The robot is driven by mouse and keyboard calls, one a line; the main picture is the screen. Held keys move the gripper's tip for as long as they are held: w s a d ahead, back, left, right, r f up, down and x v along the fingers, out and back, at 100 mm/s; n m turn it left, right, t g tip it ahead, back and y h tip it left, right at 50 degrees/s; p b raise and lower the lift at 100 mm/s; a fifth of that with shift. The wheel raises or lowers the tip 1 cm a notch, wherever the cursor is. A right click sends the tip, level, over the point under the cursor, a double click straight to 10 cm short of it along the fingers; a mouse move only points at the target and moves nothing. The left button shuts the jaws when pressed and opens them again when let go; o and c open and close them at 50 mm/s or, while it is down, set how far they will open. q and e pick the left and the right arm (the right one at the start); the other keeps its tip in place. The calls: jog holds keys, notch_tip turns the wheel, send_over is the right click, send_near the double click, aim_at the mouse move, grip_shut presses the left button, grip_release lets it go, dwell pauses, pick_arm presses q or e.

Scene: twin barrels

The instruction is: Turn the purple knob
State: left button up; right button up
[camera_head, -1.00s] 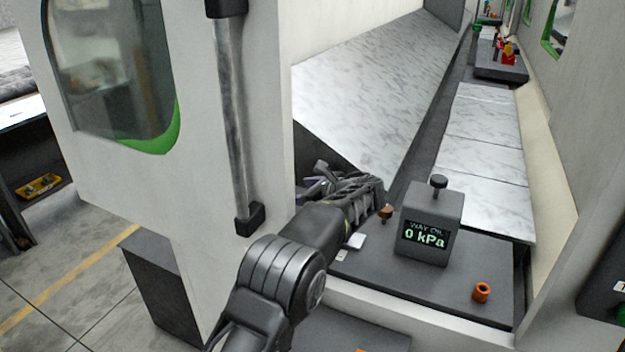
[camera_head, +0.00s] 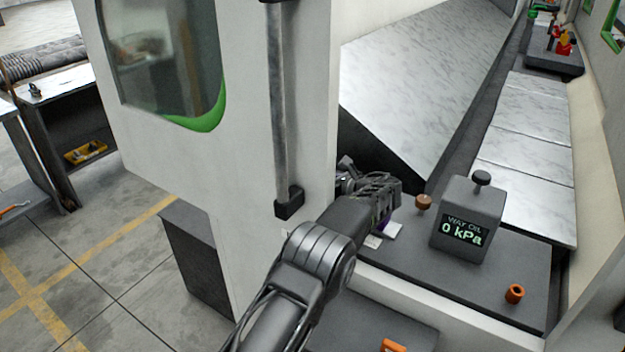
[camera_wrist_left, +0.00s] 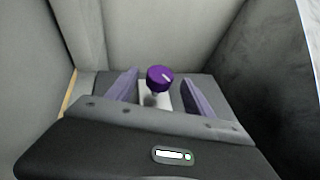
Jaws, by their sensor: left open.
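The purple knob (camera_wrist_left: 160,77) has a round cap with a pale pointer line and stands on a stem over a white plate (camera_wrist_left: 152,96) in the left wrist view. My left gripper (camera_wrist_left: 160,86) is open, its two lilac fingers on either side of the knob with gaps between. In the head view my left arm reaches in from below, and my left gripper (camera_head: 362,186) is at the dark opening beside the white housing. A purple bit shows under it near the white plate (camera_head: 391,230); whether it is knob or finger I cannot tell. My right gripper is not in view.
A grey box (camera_head: 467,220) reading "WAY OIL 0 kPa" with a black knob (camera_head: 482,178) stands right of my gripper. A brown knob (camera_head: 423,203) is between them. The white housing with a vertical handle (camera_head: 279,110) is close at left.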

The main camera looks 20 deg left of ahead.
pick_arm(q)
jog(key=shift+x, duration=1.15)
jog(key=shift+c, duration=0.2)
jog(key=shift+r, duration=0.1)
grip_shut()
